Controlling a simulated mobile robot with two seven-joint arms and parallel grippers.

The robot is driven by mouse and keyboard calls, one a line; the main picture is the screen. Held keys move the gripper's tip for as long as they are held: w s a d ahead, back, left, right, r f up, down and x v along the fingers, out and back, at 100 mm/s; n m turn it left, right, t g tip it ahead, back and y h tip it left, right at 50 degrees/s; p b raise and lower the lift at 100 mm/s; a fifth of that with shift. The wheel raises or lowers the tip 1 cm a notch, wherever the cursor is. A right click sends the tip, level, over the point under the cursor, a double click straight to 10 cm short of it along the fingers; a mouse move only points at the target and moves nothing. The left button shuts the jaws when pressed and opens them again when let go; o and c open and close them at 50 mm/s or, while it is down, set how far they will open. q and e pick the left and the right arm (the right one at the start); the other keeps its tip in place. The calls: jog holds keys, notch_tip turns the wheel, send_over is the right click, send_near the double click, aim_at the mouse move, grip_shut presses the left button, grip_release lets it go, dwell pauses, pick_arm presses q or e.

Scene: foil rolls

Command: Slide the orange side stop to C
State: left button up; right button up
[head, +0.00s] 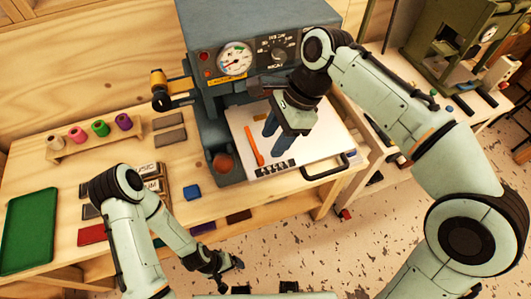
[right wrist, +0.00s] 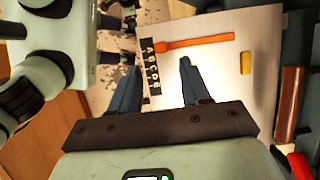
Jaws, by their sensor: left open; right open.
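The orange side stop (head: 253,145) is a thin bar lying on the white plate (head: 312,150) of the press. In the right wrist view the stop (right wrist: 198,42) has its wider end beside the upper end of the black letter strip (right wrist: 151,68), near A. C is around the strip's middle. The strip (head: 272,168) also shows at the plate's front edge in the head view. My right gripper (head: 272,142) is open and empty, with its blue fingers pointing down beside the stop. My left gripper (head: 230,272) is low in front of the bench, away from the stop.
The grey press body (head: 235,30) with a gauge stands behind the plate. A dark handle (head: 325,168) sticks out at the plate's right front. A small yellow block (right wrist: 246,63) lies on the plate. A rack of coloured rolls (head: 95,138) and a green mat (head: 28,230) are at left.

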aim_at(253, 143)
jog(key=b+x, duration=0.1)
jog(key=x, duration=0.4)
jog(key=shift+a+f, duration=0.1)
jog(key=shift+f, duration=0.3)
jog(key=shift+w, duration=0.1)
